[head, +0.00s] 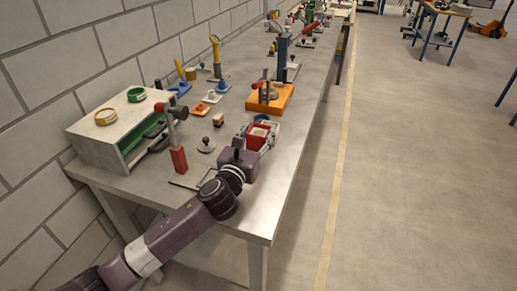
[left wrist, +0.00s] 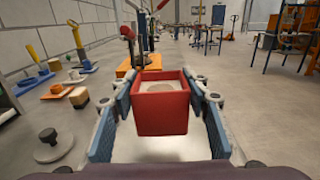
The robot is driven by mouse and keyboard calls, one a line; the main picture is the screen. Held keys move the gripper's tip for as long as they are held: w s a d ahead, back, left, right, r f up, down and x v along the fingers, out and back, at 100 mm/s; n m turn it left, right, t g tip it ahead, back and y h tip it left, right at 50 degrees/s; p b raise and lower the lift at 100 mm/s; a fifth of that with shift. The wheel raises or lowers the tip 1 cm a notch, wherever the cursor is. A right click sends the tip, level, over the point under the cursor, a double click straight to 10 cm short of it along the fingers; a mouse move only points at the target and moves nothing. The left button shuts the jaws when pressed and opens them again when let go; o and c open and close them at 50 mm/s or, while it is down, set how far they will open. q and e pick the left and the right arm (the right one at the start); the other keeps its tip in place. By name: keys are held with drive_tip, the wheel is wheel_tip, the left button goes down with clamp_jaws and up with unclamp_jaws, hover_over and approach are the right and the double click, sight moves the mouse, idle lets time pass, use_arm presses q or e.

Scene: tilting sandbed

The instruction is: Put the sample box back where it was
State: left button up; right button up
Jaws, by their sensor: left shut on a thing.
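A red open-topped box (left wrist: 162,112), which I take for the sample box, sits between the blue-padded fingers of my left gripper (left wrist: 163,92) in the left wrist view. Its inside looks pale. In the head view the red box (head: 257,137) shows just beyond my left gripper (head: 260,139), over the right part of the grey table (head: 245,200). The gripper is shut on it, and the box looks about upright. I cannot tell whether its bottom touches the table. My right gripper is in neither view.
A thin dark outline (head: 188,184) lies at the table's near end. Left of my gripper stand a red-based post (head: 179,160), a grey knob (head: 206,146) and a small wooden block (head: 218,120). An orange fixture (head: 270,98) stands beyond.

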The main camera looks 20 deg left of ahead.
sight(255, 149)
use_arm(q)
drive_tip(key=shift+f, duration=0.4)
wheel_tip(255, 149, down, 3)
drive_tip(key=shift+f+b, duration=0.2)
drive_tip(key=shift+b, duration=0.3)
drive_tip(key=shift+f, duration=0.5)
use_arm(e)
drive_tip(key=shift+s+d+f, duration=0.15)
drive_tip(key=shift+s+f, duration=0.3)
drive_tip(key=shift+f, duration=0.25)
use_arm(q)
drive_tip(key=shift+f, duration=0.15)
drive_tip(key=o, duration=1.4)
drive_tip(key=shift+c, duration=0.2)
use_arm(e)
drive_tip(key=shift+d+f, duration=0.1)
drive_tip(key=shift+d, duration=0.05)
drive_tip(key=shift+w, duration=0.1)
